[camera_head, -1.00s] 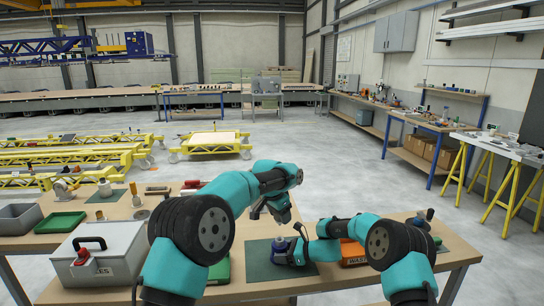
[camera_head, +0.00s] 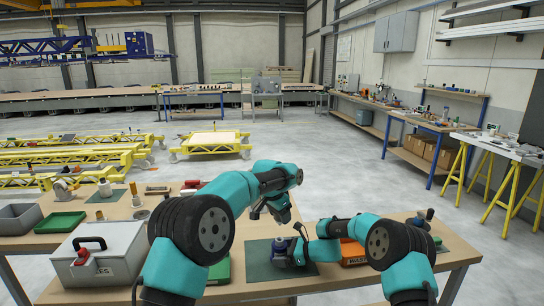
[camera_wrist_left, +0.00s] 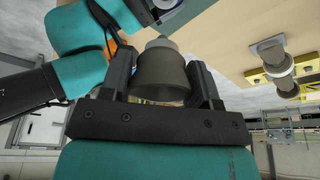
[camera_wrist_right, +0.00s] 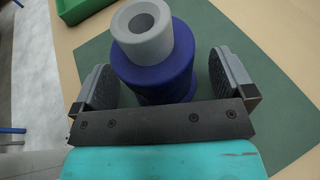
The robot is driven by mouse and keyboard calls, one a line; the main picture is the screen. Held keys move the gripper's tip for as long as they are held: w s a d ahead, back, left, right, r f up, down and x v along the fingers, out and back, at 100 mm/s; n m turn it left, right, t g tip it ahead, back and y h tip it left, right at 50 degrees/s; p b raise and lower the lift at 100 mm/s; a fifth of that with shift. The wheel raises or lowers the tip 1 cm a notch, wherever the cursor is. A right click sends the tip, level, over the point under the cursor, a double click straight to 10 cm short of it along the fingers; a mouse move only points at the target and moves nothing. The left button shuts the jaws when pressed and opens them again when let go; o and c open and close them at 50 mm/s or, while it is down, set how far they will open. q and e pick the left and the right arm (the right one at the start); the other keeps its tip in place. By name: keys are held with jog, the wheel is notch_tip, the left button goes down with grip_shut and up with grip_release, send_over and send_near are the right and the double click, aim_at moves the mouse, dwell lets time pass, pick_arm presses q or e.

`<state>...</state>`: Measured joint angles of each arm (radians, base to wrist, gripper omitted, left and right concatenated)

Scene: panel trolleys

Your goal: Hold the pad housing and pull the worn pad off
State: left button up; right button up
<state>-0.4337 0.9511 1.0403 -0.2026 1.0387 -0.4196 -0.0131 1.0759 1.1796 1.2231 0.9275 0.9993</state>
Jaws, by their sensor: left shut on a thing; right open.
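The pad housing (camera_wrist_right: 158,72), a blue round body with a light grey hollow collar on top, stands upright on a dark green mat (camera_wrist_right: 225,45). In the head view the housing (camera_head: 280,246) is partly hidden by my right gripper. My right gripper (camera_wrist_right: 172,85) is open, with one finger on each side of the housing and gaps visible. My left gripper (camera_head: 268,211) is raised above the mat. In the left wrist view it is shut on the worn pad (camera_wrist_left: 162,76), a dark grey-brown cup with a paler grey tapered end. The pad is apart from the housing.
An orange bin (camera_head: 353,252) stands right of the mat, and a green tray (camera_head: 220,271) left of it, partly behind my left arm. A grey lidded case (camera_head: 104,262) is farther left. Several small parts stand on the bench's back left.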

jog(key=shift+d, duration=0.1)
jog(key=v, duration=1.1)
jog(key=shift+s+d+r, duration=0.2)
jog(key=shift+d, duration=0.1)
